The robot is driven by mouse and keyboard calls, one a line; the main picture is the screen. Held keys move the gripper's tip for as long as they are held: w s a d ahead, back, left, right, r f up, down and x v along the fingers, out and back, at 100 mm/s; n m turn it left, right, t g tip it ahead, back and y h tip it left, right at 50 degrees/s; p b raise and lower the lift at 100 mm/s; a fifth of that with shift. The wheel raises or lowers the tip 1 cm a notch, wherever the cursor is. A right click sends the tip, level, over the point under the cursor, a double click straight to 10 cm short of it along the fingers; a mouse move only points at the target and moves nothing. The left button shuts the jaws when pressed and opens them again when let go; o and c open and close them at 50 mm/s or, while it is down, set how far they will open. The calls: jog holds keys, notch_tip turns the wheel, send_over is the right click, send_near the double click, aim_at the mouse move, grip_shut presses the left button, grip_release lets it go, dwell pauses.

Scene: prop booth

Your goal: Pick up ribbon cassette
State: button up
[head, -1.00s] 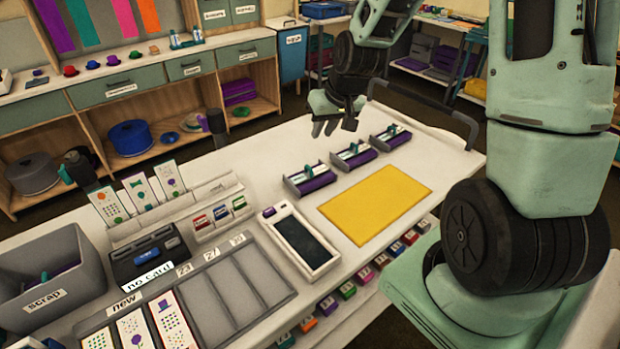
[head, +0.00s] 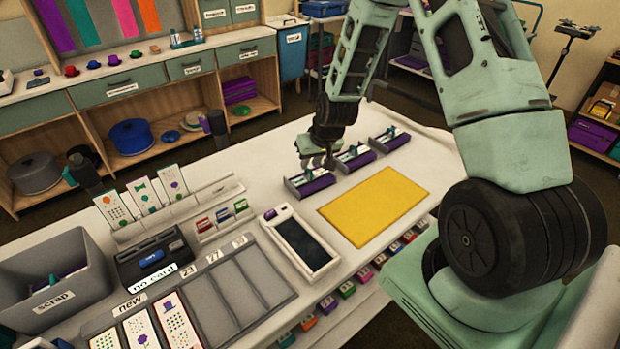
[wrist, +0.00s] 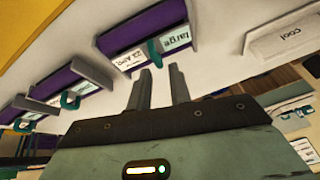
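Three ribbon cassettes, purple with grey ends and small teal grips, sit in a slanting row on the white table. The nearest cassette (head: 316,184) is just below my gripper (head: 317,163); the middle cassette (head: 357,162) and the far cassette (head: 391,143) stand to its right. In the wrist view my gripper (wrist: 162,75) has its two fingers apart with nothing between them. The fingertips point towards the nearest cassette (wrist: 130,32), which carries a label reading "large". Whether they touch it I cannot tell.
A yellow mat (head: 352,215) lies in front of the cassettes. A white device with a dark screen (head: 325,262) is to its left. Farther left are a card rack (head: 192,203), a grey tray (head: 283,293) and a grey scrap bin (head: 85,309). Bare tabletop lies behind the cassettes.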

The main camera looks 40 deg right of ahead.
jog(key=shift+p+x, duration=0.35)
jog(key=shift+x, duration=1.2)
grip_shut()
jog(key=shift+r, duration=0.15)
notch_tip(320, 180, up, 10)
jog(key=b, duration=0.2)
jog(key=shift+s, duration=0.1)
